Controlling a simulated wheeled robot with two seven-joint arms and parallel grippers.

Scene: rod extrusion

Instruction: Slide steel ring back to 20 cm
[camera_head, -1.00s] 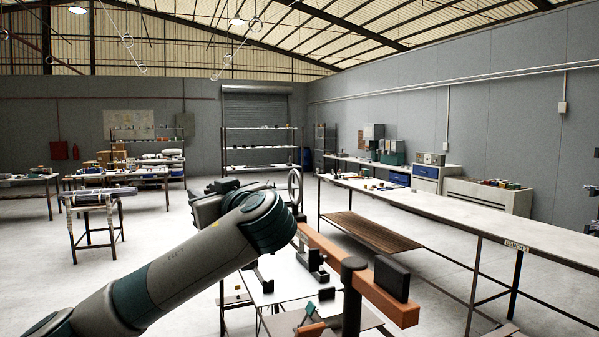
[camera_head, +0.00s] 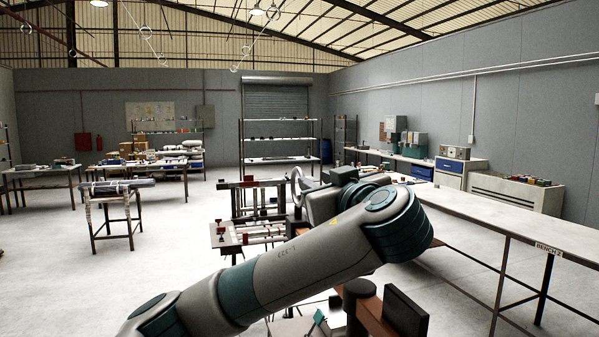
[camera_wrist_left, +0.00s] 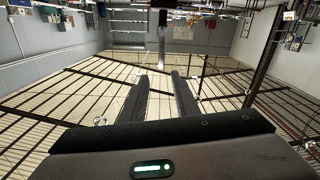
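A pale upright ring (camera_head: 297,186) shows just left of my left wrist in the head view; I cannot tell whether it is the steel ring or a wheel. My left arm crosses the front from lower left, and its elbow hides much of the orange beam (camera_head: 372,309). In the left wrist view my left gripper (camera_wrist_left: 161,78) has its two dark fingers apart, with nothing visible between them. A grey post (camera_wrist_left: 162,45) shows beyond the fingertips. The wrist picture is upside down, with the roof at the bottom. My right gripper is in neither view.
A low stand with rods (camera_head: 250,236) is left of my arm. A black plate (camera_head: 406,312) and dark post (camera_head: 357,291) rise at the near beam end. A long bench (camera_head: 520,222) runs along the right. Open floor (camera_head: 150,285) lies at left.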

